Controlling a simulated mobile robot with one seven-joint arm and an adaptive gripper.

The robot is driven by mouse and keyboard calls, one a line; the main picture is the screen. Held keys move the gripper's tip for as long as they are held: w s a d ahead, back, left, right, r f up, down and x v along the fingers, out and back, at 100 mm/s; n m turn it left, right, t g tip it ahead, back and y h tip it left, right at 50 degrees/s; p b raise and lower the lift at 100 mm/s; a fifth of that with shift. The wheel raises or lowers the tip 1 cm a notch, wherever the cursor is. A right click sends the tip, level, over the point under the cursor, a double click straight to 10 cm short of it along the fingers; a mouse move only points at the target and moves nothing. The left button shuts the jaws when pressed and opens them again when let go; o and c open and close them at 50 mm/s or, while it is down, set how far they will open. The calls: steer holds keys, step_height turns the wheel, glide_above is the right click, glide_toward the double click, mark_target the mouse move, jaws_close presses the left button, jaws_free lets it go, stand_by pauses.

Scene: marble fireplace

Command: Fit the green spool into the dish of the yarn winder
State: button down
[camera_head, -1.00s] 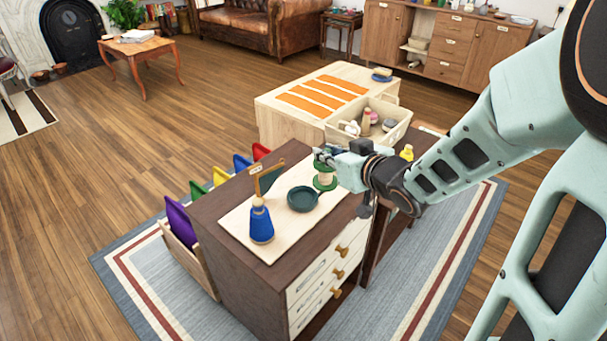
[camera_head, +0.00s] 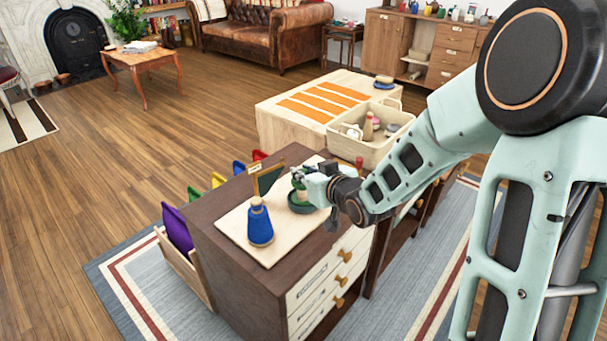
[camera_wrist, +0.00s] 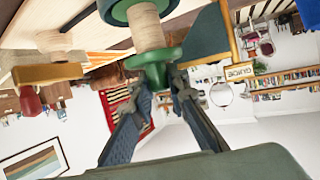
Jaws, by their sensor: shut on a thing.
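The green spool has green flanges and a pale core. It shows at the top of the wrist view (camera_wrist: 149,32), which looks upside down, and small in the head view (camera_head: 299,184). My gripper (camera_head: 306,179) is shut on the spool's green end; its fingers also show in the wrist view (camera_wrist: 158,78). The dark green dish (camera_head: 300,205) of the winder sits on a pale board (camera_head: 236,222) on the brown cabinet. The spool is over the dish, upright or nearly so. I cannot tell whether it touches the dish, since my gripper hides part of both.
A blue cone of yarn (camera_head: 259,224) stands in front left of the dish. A small framed dark panel (camera_head: 268,178) stands behind left. A cream bin (camera_head: 372,148) with several items is behind right. Coloured panels (camera_head: 177,228) line the cabinet's left side.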

steer(key=shift+f, duration=0.1)
steer(key=c, duration=1.9)
jaws_free()
